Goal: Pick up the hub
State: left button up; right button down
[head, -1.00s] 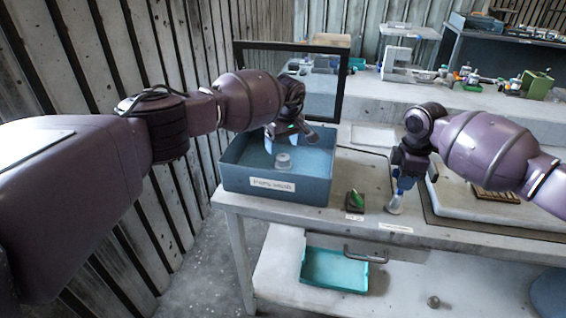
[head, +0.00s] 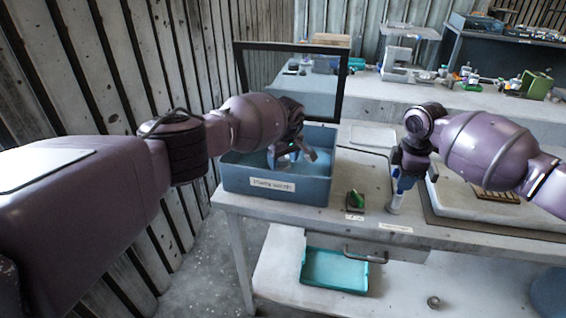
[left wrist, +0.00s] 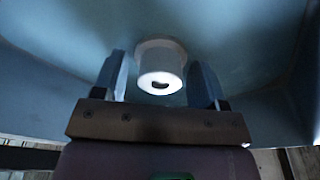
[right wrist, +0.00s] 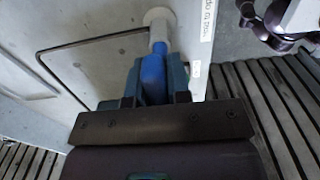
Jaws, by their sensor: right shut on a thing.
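The hub (left wrist: 160,66) is a pale, short stepped cylinder with a dark hole in its end, in the blue basin (head: 262,190). In the left wrist view it shows between the two fingers of my left gripper (left wrist: 160,72). These are open, with a gap on each side of the hub. In the head view my left gripper (head: 290,157) is low inside the basin and hides the hub. My right gripper (right wrist: 158,80) is shut on a blue-handled tool (right wrist: 153,68) with a pale round end, which points down at the table front.
The basin walls stand close around my left gripper. A green switch (head: 355,201) sits on the table right of the basin. A dark-framed screen (head: 322,85) stands behind the basin. A teal tray (head: 335,270) and a small ring (head: 433,302) lie on the lower shelf.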

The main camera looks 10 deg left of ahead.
pick_arm(q)
jog(key=c, duration=0.7)
jog(key=shift+r, duration=0.1)
notch_tip(320, 180, up, 13)
dwell(0.5)
jog(key=shift+s, duration=0.1)
jog(key=s, duration=1.7)
jog(key=shift+s, duration=0.15)
